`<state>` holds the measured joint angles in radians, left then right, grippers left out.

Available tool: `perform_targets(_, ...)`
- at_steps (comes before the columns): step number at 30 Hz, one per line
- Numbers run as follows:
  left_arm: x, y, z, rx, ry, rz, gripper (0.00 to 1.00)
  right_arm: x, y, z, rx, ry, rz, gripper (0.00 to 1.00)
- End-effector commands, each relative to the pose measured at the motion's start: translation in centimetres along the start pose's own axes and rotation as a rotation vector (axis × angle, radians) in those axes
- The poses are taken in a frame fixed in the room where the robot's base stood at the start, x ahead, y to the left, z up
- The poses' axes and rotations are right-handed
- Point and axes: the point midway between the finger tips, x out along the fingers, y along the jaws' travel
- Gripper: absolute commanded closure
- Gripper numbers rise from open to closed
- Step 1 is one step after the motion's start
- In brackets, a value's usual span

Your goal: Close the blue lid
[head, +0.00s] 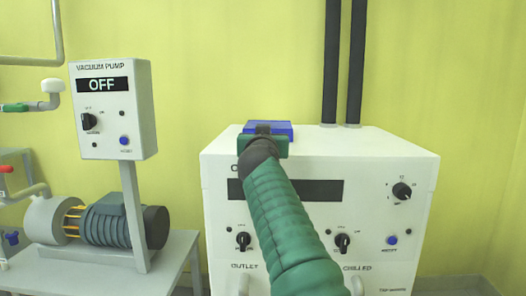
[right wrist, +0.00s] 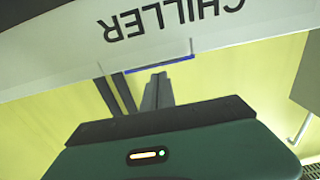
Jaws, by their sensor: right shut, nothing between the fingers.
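The blue lid (head: 268,126) is on top of the white chiller (head: 380,155), near its back left in the head view. It looks low and nearly flat; my gripper covers part of it, so I cannot tell if it is fully down. In the right wrist view the lid (right wrist: 178,62) is a thin blue strip at the chiller's edge. My right gripper (head: 264,128) is at the lid, in front of or over it. Its fingers (right wrist: 157,88) are together and empty, pointing towards the strip. I cannot tell if they touch the lid. My left gripper is out of view.
Two dark vertical pipes (head: 342,60) rise from the chiller's top, right of the lid. A vacuum pump panel (head: 112,110) reading OFF stands to the left, above a motor (head: 110,222) on a grey table (head: 170,265). The chiller's top right is clear.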

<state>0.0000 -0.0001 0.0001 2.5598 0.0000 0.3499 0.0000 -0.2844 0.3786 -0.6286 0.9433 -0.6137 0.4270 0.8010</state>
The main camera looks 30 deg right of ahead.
Motion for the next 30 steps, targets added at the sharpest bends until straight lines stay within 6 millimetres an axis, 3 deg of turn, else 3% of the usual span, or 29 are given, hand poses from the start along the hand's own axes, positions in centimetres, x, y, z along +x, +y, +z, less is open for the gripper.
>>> perform_targets(1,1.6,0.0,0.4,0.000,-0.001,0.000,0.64,-1.6,-0.3,0.7,0.003,0.003,-0.008,1.00)
perform_targets(8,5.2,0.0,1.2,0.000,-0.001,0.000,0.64,-8.4,-0.2,1.0,0.006,0.000,-0.011,1.00)
perform_targets(12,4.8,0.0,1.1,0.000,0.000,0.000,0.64,-11.6,-0.1,0.3,0.004,-0.004,-0.008,1.00)
perform_targets(18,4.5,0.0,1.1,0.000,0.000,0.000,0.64,-13.5,-0.1,0.3,0.001,-0.003,-0.002,1.00)
perform_targets(23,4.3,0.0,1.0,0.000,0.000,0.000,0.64,-13.6,-0.2,0.4,-0.006,-0.007,-0.003,1.00)
perform_targets(26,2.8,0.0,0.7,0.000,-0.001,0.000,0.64,-12.9,-1.2,2.4,-0.053,-0.081,-0.028,1.00)
perform_targets(29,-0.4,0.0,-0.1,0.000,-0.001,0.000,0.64,-12.3,-3.0,8.0,-0.158,-0.255,-0.097,1.00)
perform_targets(30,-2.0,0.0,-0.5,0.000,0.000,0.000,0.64,-12.6,-3.6,11.2,-0.207,-0.348,-0.134,1.00)
